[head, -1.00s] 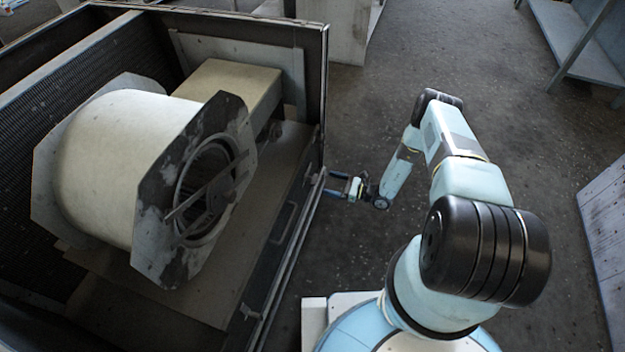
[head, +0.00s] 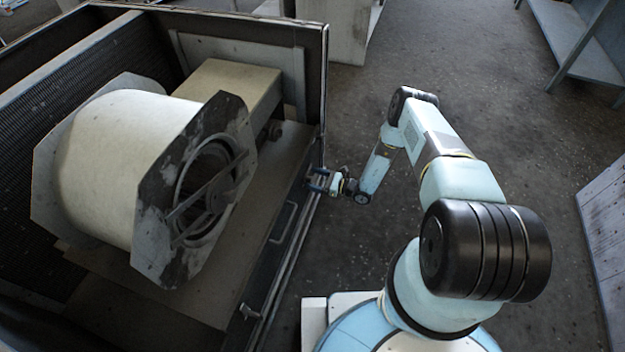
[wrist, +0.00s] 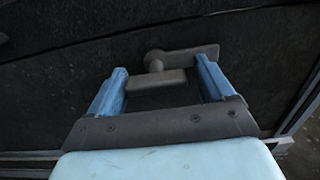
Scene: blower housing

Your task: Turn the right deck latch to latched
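The right deck latch (wrist: 157,80) is a dark grey piece with a round knob and a flat bar, on the dark front wall of the housing. In the wrist view it sits between the two blue fingers of my gripper (wrist: 163,85). Whether the fingers touch the latch is unclear.
A second latch (head: 249,312) is at the near end of the housing's front edge (head: 292,245). A handle lies between the two. The cream blower drum (head: 110,165) with its grey end plate stands inside the housing.

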